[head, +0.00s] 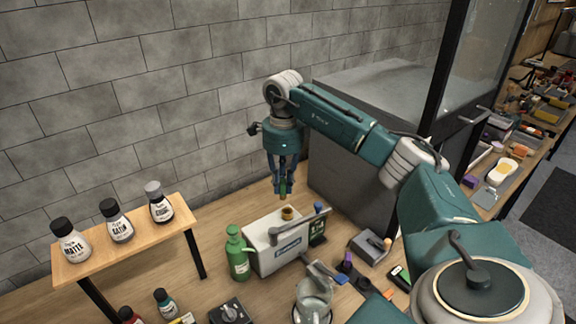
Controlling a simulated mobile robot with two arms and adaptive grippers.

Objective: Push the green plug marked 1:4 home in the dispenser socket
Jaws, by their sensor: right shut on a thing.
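My right gripper (282,186) points straight down and is shut on the green plug (283,188), which shows as a small green piece between the fingertips. The marking on the plug is too small to read. The white dispenser (268,255) stands on the table below, with a blue label on its front. A brassy round socket (287,212) sits on its top. The plug is above the socket in the picture, with a visible gap between them. My left gripper is not in view.
A green bottle (237,254) stands close to the dispenser's left. A glass jug (312,300) stands in front. A raised wooden shelf (140,238) with bottles is at left. A large grey cabinet (345,160) rises behind at right. Small tools lie right of the dispenser.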

